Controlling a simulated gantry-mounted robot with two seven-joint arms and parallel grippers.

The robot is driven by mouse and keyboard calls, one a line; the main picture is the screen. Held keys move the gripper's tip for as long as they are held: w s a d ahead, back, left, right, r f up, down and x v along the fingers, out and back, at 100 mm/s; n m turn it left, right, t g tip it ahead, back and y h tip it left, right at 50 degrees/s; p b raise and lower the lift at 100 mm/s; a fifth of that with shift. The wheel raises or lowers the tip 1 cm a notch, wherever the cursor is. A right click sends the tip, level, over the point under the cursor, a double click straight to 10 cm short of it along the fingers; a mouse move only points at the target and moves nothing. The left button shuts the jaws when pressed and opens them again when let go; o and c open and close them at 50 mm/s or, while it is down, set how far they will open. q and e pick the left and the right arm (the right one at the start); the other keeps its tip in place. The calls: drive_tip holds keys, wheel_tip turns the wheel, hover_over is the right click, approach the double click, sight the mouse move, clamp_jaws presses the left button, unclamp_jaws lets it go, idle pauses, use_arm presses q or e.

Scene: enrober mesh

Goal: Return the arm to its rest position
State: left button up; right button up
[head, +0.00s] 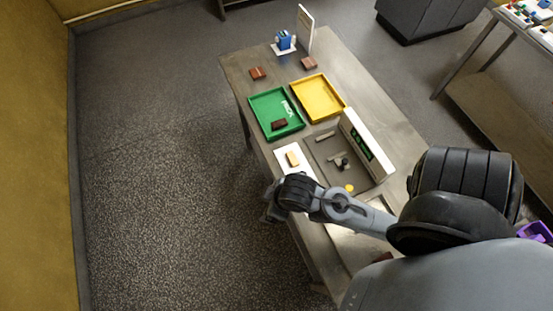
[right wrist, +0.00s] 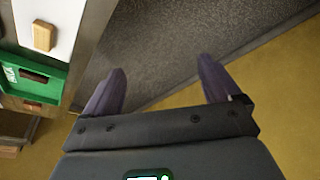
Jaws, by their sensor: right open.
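My right gripper (head: 273,208) is over the left edge of the metal table (head: 372,75), in the head view. In the right wrist view its two dark fingers (right wrist: 161,68) stand wide apart with nothing between them, and grey floor lies beyond. A tan bar (head: 292,159) lies on a white board (head: 283,172) close beyond the gripper; it also shows in the right wrist view (right wrist: 43,36). My left gripper is not in view.
A green tray (head: 262,104) holds a dark brown bar (head: 279,124). A yellow tray (head: 326,114), brown bars (head: 258,73), a blue device (head: 283,40) and a machine with a green display (head: 360,140) stand on the table. The floor to the left is clear.

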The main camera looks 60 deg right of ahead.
drive_tip(key=shift+s+d+m, duration=0.35)
drive_tip(key=shift+s+m, duration=0.05)
drive_tip(key=shift+s, duration=0.15)
wheel_tip(320, 180, up, 19)
drive_tip(key=p, duration=1.8)
drive_tip(key=shift+f+p, duration=0.15)
drive_tip(key=shift+p, duration=0.15)
